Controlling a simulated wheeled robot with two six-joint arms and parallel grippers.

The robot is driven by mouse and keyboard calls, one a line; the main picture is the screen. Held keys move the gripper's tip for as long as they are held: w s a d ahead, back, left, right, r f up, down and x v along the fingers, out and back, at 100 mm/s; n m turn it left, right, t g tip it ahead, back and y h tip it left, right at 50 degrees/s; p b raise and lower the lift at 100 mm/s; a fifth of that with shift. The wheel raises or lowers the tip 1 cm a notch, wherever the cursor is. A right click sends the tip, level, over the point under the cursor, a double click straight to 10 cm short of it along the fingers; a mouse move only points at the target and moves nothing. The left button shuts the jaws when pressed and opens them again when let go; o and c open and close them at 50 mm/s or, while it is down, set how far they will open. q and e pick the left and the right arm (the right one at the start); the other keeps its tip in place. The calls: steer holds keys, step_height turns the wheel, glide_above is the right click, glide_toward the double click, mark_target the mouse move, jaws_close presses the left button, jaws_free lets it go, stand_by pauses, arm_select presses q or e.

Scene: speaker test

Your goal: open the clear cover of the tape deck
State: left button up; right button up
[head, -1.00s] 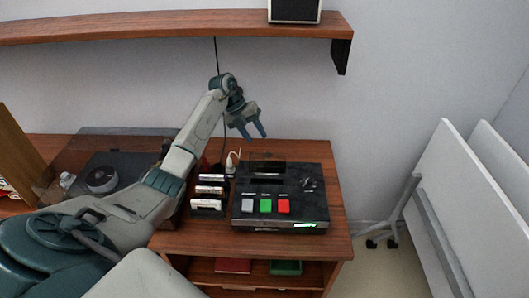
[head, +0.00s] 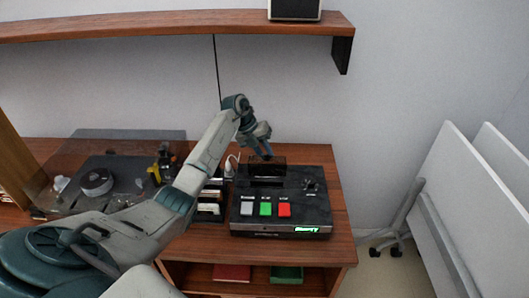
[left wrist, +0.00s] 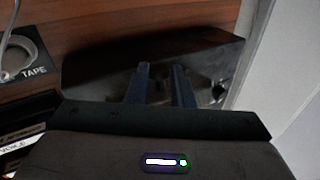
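The black tape deck (head: 320,205) stands on the wooden cabinet, with grey, green and red buttons and a lit green display on its front. Its dark see-through cover (head: 276,171) is at the back left of its top; its exact angle is hard to tell. My left gripper (head: 263,155) is just above and behind the cover, fingers pointing down; whether it touches is unclear. In the left wrist view its two fingers (left wrist: 161,83) show a gap between them, with nothing visible held. The deck's knob (left wrist: 218,92) shows to their right. My right gripper is out of view.
Cassettes (head: 210,208) stand in a rack left of the deck. A turntable (head: 97,182) under a clear lid is further left. A wall shelf (head: 180,24) with a speaker (head: 295,9) is overhead. White folded panels (head: 470,200) stand at right.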

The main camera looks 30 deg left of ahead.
arm_select(q)
jaws_close()
steer(key=shift+s+d+r+t+y+b, duration=0.2)
steer(key=shift+s+r+t+y+b, duration=0.2)
steer(key=shift+t, duration=0.2)
steer(key=shift+r+m+t, duration=0.3)
